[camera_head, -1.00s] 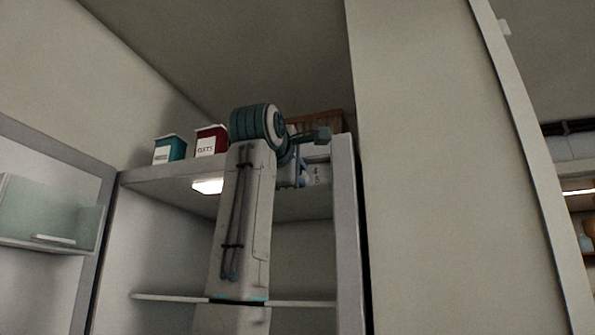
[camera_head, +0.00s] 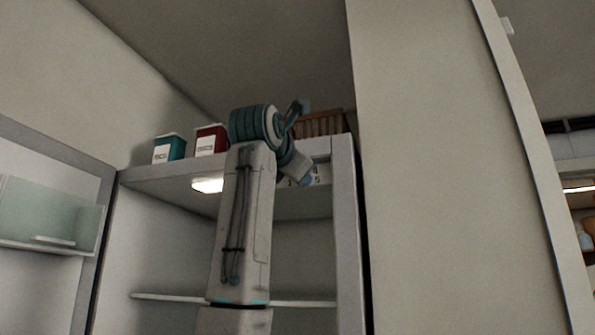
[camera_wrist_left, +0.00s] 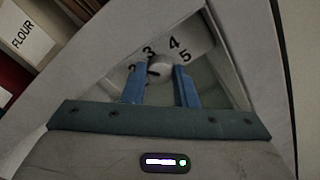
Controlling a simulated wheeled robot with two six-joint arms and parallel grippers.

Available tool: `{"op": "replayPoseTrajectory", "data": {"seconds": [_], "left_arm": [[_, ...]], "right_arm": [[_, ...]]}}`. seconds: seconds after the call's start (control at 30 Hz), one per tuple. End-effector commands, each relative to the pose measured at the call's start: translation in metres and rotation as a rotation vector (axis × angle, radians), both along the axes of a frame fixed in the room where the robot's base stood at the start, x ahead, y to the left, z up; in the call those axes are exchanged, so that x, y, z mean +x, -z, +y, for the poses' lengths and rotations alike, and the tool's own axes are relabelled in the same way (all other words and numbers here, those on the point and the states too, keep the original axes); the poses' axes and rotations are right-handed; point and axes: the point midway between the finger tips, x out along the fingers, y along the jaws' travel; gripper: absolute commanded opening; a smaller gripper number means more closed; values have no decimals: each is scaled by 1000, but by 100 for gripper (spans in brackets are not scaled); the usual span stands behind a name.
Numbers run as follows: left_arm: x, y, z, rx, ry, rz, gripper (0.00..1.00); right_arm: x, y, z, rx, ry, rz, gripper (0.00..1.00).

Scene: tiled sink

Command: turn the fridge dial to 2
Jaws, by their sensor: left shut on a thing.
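The fridge dial (camera_wrist_left: 159,68) is a small round grey knob on a pale panel (camera_wrist_left: 196,40) with the numbers 2, 3, 4 and 5 visible around it. A dark mark on the knob faces left, roughly toward the 2; exact alignment is hard to tell. My left gripper (camera_wrist_left: 159,82) is shut on the dial, with one blue finger on each side. In the head view my left gripper (camera_head: 301,178) is at the panel under the fridge top and hides the knob. My right gripper is not in view.
The open fridge (camera_head: 345,220) has a lit lamp (camera_head: 207,185) under its top and a shelf below. A teal box (camera_head: 169,148) and a red box (camera_head: 211,140) stand on top, with brown items (camera_head: 322,124) behind my wrist. A tall pale panel (camera_head: 440,180) stands right.

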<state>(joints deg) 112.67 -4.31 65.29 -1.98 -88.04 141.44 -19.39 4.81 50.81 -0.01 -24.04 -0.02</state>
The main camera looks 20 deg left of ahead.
Motion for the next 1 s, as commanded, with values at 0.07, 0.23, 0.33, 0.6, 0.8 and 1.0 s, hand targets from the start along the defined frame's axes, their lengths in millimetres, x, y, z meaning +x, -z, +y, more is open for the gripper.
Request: {"op": "replayPoseTrajectory", "data": {"seconds": [0.07,0.23,0.33,0.6,0.8,1.0], "left_arm": [[0,-2,0,-44,-1,-2,3],[-1,-2,1,-121,-1,-1,3],[-1,-2,1,-150,-1,0,3],[-1,-2,1,-181,-1,0,3],[-1,-3,1,-181,-1,0,3],[-1,-2,1,-180,-1,0,43]], "right_arm": [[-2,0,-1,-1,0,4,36],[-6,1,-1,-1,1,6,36],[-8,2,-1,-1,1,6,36],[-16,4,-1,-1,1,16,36],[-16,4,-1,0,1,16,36],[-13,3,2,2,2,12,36]]}}
